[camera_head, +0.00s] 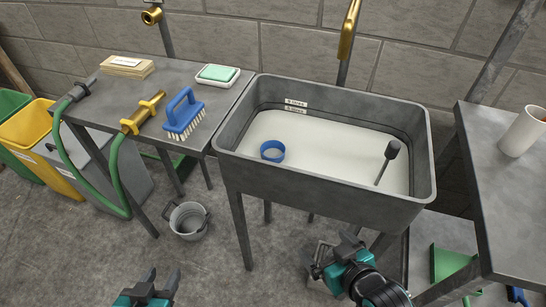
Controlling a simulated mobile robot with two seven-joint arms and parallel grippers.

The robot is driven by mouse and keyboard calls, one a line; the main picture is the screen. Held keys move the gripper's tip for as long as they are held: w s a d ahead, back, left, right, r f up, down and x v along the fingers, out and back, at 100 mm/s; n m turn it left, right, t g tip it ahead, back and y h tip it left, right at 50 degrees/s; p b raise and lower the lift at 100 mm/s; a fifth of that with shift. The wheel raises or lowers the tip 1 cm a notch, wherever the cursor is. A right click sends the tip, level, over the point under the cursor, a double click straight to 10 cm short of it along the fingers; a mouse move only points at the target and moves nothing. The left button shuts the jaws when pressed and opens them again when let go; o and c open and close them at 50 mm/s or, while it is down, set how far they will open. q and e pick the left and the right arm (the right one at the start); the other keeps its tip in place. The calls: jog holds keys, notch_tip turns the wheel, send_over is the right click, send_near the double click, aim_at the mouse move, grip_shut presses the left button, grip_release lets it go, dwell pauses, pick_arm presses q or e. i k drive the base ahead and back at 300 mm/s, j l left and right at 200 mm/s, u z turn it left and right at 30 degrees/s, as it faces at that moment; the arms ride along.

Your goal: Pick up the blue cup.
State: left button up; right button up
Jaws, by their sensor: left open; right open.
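The blue cup (272,151) is in the left part of the grey basin (330,186). Only its round rim and a short band of wall show above the pale contents; how deep it reaches is hidden. My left gripper (160,280) is open and empty at the bottom of the view, low over the floor, left of the basin and well apart from the cup. My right gripper (334,254) is open and empty in front of the basin, below its front wall and to the right of the cup.
A dark-headed tool (387,160) stands tilted in the basin's right part. The left table (150,73) holds a blue brush (184,113), a soap dish (217,75), a veneer stack (127,66) and a hose (70,150). A bucket (188,220) stands below. A white mug (522,134) is at right.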

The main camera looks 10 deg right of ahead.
aim_at(271, 144)
jog(key=i+j+z, duration=0.1)
jog(key=j, duration=0.25)
jog(key=i+j+z, duration=0.15)
jog(key=j, duration=0.2)
jog(key=i+j+z, duration=0.1)
jog(key=j, duration=0.25)
jog(key=i+j+z, duration=0.1)
jog(key=j, duration=0.3)
jog(key=k+j+z, duration=0.2)
jog(key=j, duration=0.15)
jog(key=k+j+z, duration=0.15)
jog(key=j, duration=0.15)
jog(key=i+l+u, duration=0.25)
jog(key=i+l, duration=0.15)
